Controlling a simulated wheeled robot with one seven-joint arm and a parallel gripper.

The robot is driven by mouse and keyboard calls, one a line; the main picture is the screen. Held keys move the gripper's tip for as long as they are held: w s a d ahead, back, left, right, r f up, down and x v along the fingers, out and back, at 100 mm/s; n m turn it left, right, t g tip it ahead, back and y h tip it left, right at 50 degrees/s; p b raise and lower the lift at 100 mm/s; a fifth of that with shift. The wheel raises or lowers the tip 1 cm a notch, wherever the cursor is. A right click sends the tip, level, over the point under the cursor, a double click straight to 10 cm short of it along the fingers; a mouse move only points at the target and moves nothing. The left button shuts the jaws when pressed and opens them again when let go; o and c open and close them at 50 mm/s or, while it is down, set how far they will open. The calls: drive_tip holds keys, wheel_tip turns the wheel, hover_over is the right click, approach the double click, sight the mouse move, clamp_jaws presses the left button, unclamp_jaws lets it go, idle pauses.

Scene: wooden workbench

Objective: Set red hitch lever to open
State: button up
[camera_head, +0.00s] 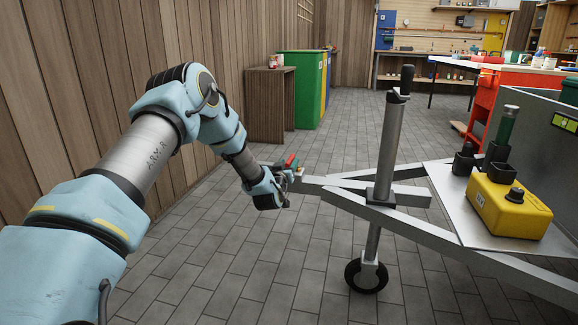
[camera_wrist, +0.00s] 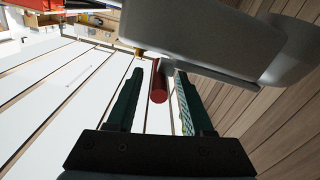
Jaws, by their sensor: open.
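The red hitch lever (camera_head: 291,160) shows at the front end of the grey trailer hitch in the head view, small and partly hidden by my gripper (camera_head: 280,190). In the wrist view the lever (camera_wrist: 159,84) is a red rod pointing toward the camera. It lies between the tips of the two dark fingers of my gripper (camera_wrist: 158,76), a little nearer the right one. Gaps show on both sides, so the fingers are open around its end and not clamped on it. The grey hitch body (camera_wrist: 200,40) is just above the fingers. The lever's pivot is hidden.
The trailer drawbar (camera_head: 345,195) runs right from the hitch, with an upright jockey wheel post (camera_head: 389,150) and a yellow box (camera_head: 508,208). A wooden cabinet (camera_head: 270,105) and green bin (camera_head: 302,90) stand behind. The tiled floor (camera_head: 240,255) in front is clear.

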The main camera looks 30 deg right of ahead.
drive_tip(key=shift+x, duration=0.9)
clamp_jaws()
idle(0.9)
